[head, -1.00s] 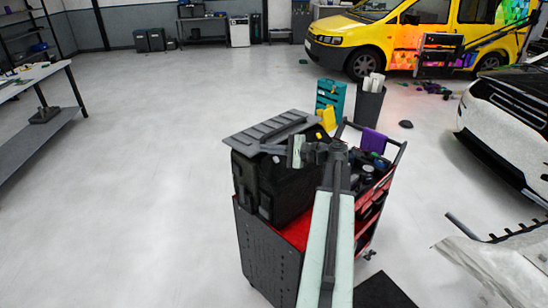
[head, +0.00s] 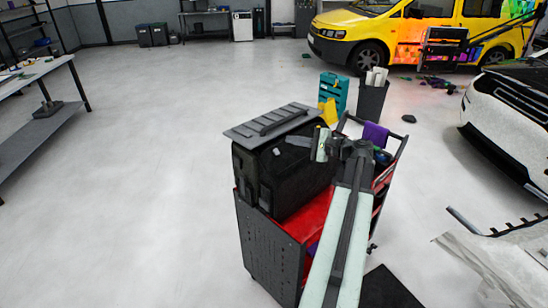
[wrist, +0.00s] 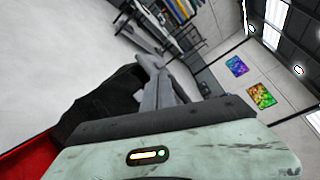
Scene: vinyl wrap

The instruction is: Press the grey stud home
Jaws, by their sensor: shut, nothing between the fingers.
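A black case (head: 290,180) with a ribbed grey lid (head: 270,122) stands on a red and dark cart. A small pale spot (head: 277,151) shows on the upper part of the case; I cannot tell whether it is the grey stud. My gripper (head: 298,140) is beside the lid's right end, over the case's top edge. In the wrist view my gripper (wrist: 158,82) is shut, with nothing held, and the dark case (wrist: 95,105) lies beyond it to the left. Whether the fingers touch the case is not clear.
The red cart top (head: 310,215) is partly bare in front of the case. A purple cloth (head: 375,134) hangs at the cart's back right. A bin with white rolls (head: 371,98) and a teal case (head: 334,92) stand behind. The floor to the left is open.

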